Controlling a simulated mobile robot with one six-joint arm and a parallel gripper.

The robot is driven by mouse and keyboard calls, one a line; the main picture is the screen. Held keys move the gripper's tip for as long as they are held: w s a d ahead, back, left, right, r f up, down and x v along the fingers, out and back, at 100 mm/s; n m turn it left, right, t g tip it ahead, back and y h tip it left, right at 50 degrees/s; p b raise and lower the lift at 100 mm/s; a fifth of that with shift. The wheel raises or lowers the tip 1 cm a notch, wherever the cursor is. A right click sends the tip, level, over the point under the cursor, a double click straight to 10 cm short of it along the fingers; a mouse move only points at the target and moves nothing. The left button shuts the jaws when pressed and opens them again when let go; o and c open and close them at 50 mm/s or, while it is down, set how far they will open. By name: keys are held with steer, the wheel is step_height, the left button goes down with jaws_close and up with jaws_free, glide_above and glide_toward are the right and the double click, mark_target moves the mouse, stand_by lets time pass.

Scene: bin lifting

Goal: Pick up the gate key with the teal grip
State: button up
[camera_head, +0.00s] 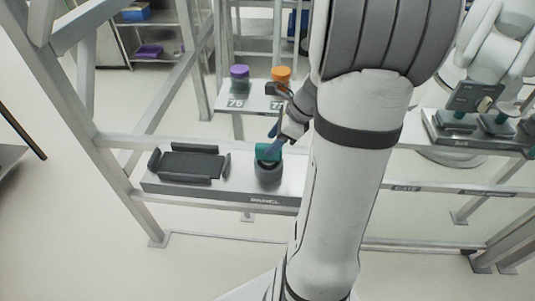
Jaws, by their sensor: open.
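The gate key's teal grip (268,151) stands up from a dark round holder (268,173) on a light metal shelf plate, left of my arm. My gripper (274,141) reaches down from the upper right, with its blue-grey fingers at the teal grip. The fingers are open. I cannot tell whether they touch the grip or straddle it. The lower part of the key is hidden in the holder. My arm covers the area to the right.
A dark rectangular cradle (190,164) lies on the same plate to the left. Behind it, a small shelf carries a purple-lidded jar (239,77) and an orange-lidded jar (281,77). Grey frame posts surround the shelves. Another rack (470,143) stands at the right.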

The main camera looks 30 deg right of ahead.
mark_target(269, 159)
steer(key=x, duration=0.4)
steer(key=shift+a+f, duration=0.2)
steer(key=shift+f, duration=0.15)
steer(key=shift+s, duration=0.1)
jaws_close()
